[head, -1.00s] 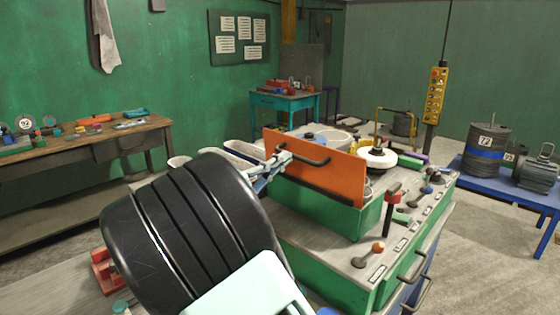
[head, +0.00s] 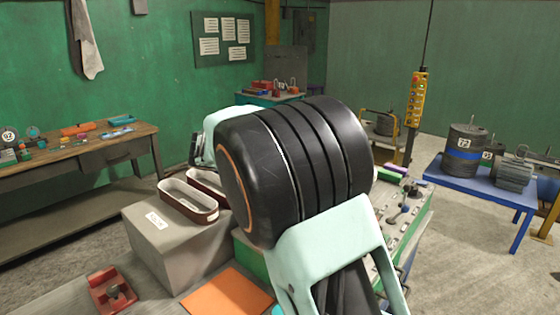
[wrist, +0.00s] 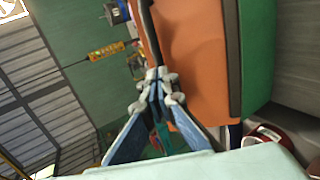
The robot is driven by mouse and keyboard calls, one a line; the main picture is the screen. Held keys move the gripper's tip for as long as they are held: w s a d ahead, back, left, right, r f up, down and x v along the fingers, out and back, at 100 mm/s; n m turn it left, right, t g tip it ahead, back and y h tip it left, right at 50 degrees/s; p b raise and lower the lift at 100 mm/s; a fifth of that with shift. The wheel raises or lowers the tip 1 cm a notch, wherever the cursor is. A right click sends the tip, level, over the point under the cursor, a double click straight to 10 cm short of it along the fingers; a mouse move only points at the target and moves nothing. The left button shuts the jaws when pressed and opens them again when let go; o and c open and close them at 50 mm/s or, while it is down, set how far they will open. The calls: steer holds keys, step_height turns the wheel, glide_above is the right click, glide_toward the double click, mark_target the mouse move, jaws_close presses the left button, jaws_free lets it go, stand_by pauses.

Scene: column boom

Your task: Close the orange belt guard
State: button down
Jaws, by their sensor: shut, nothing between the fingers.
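The orange belt guard shows close up in the wrist view (wrist: 195,60) as a flat orange panel beside a green housing (wrist: 258,50). A dark bar (wrist: 149,28) runs along its left side there. My gripper (wrist: 156,78) has its fingertips together at the panel's left side, near the lower end of the bar. I cannot tell whether they touch it. Nothing shows between the fingers.
An orange flat sheet (head: 228,297) and a red fixture (head: 112,291) lie at the front. Two open trays, one of them nearest (head: 187,203), sit on a grey block (head: 160,250). A yellow pendant (head: 417,95) hangs at right. A blue table (head: 480,178) holds motors.

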steer(key=w+d+f, duration=0.1)
steer(key=w+d+f+g+y+p, duration=0.1)
steer(key=w+d, duration=0.1)
steer(key=w+d+g+p, duration=0.1)
steer(key=w+d, duration=0.1)
steer(key=shift+w+d+f+y, duration=0.1)
steer(key=shift+d+f+y, duration=0.1)
steer(key=shift+f+y, duration=0.2)
steer(key=shift+b+x, duration=0.35)
steer(key=shift+x, duration=1.2)
steer(key=shift+a+f, duration=0.1)
steer(key=shift+f, duration=0.05)
